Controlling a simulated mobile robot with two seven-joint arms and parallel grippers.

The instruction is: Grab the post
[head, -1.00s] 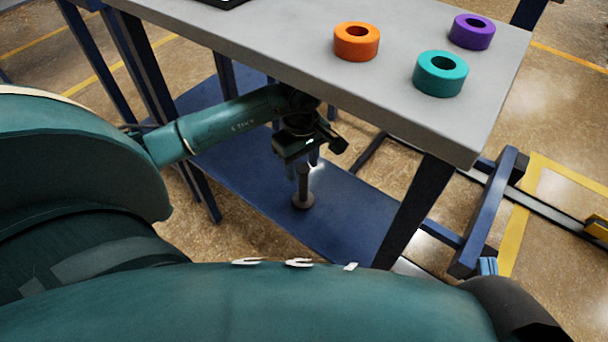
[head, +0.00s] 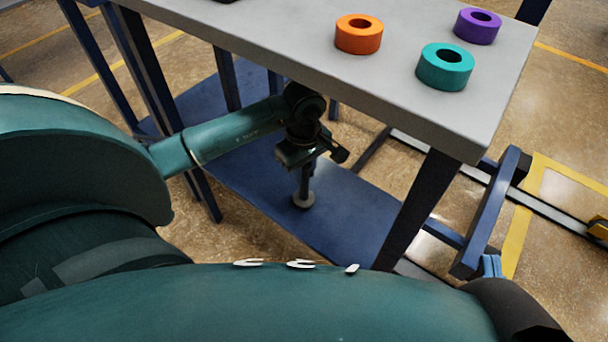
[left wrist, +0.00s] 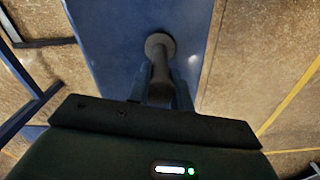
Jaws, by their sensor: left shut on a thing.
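The grey post (head: 303,196) stands upright with its round base on the blue lower shelf (head: 345,222) of the table. My left gripper (head: 305,172) points down under the tabletop and is shut on the upper part of the post. In the left wrist view, the two fingers of my left gripper (left wrist: 161,92) lie on either side of the post (left wrist: 160,62), and its base rests on the blue shelf (left wrist: 105,40). My right gripper is not in view.
A dark table leg (head: 418,210) stands right of the post. The shelf around the post is clear.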

